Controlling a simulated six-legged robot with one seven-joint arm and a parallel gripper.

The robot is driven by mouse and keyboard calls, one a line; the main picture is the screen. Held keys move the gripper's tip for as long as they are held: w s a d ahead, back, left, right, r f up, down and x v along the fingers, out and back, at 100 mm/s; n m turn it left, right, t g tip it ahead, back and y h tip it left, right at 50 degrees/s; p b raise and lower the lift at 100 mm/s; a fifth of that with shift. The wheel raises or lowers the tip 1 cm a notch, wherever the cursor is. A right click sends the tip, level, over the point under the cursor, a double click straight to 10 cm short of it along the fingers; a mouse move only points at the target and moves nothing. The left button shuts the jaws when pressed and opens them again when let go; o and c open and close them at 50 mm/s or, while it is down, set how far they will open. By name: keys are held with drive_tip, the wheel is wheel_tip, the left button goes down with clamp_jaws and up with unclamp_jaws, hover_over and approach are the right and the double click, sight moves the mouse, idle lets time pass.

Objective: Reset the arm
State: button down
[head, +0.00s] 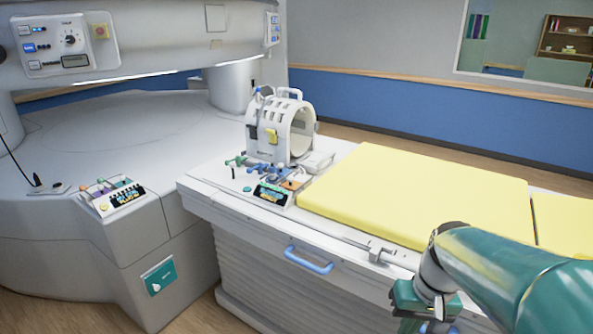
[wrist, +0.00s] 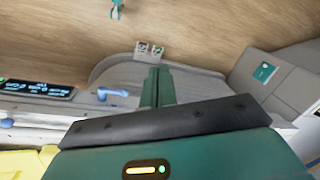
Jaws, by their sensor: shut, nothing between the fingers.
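My arm (head: 515,275) is teal and reaches in from the lower right of the head view, in front of the patient table (head: 260,225). My gripper is at the bottom edge of the head view, partly cut off. In the wrist view my gripper (wrist: 157,78) shows its teal fingers together, with nothing between them. It points down toward the table's base and the wooden floor. It is apart from the blue handle (head: 309,260) on the table's side.
A yellow mattress (head: 415,190) covers much of the table. A white ring-shaped coil (head: 270,132) and a small control panel (head: 270,194) stand at its left end. The open magnet (head: 130,130) fills the left.

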drive_tip(key=s+a+r+t+h, duration=0.1)
drive_tip(key=s+a+r+t, duration=0.4)
drive_tip(key=s+r, duration=0.2)
drive_tip(key=shift+a+r+n+t+h, duration=0.15)
drive_tip(key=shift+r+n+t+h, duration=0.15)
drive_tip(key=shift+r+n+h, duration=0.15)
idle(0.6)
